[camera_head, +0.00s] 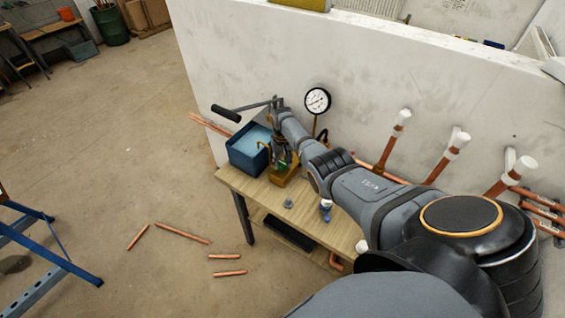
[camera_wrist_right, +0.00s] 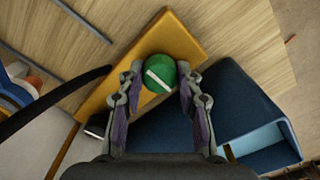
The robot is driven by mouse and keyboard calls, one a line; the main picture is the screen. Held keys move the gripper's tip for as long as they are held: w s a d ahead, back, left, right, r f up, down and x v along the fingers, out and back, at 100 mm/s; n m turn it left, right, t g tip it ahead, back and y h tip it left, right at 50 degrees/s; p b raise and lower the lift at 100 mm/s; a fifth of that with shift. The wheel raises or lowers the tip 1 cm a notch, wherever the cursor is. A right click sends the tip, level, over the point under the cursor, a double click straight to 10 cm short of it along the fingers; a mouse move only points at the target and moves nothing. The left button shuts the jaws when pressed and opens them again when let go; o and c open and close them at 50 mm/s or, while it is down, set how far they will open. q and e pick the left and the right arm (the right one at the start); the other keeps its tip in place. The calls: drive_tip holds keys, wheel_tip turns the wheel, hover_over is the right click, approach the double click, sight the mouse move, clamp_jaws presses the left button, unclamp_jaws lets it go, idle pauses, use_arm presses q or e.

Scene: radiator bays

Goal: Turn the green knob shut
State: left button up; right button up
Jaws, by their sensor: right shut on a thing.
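The green knob (camera_wrist_right: 161,66) is round with a white bar across its face, seen from above in the right wrist view. The bar lies diagonally. My right gripper (camera_wrist_right: 160,75) is shut on the knob, one finger on each side. The knob sits over a yellow base plate (camera_wrist_right: 186,42), which also shows in the head view (camera_head: 286,179) on the wooden table. In the head view my right gripper (camera_head: 281,152) reaches down over that plate, and the knob is mostly hidden by the fingers. My left gripper is in neither view.
A blue open box (camera_head: 247,153) stands beside the plate, close to my gripper. A black-handled lever (camera_head: 228,113) and a dial gauge (camera_head: 317,101) rise nearby. Copper pipes with white caps (camera_head: 448,158) stick out from the white wall. Small parts lie on the table (camera_head: 262,196).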

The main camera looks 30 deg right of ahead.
sight(282, 162)
drive_tip(key=o, duration=1.1)
drive_tip(key=shift+o, duration=0.2)
wheel_tip(282, 162, up, 12)
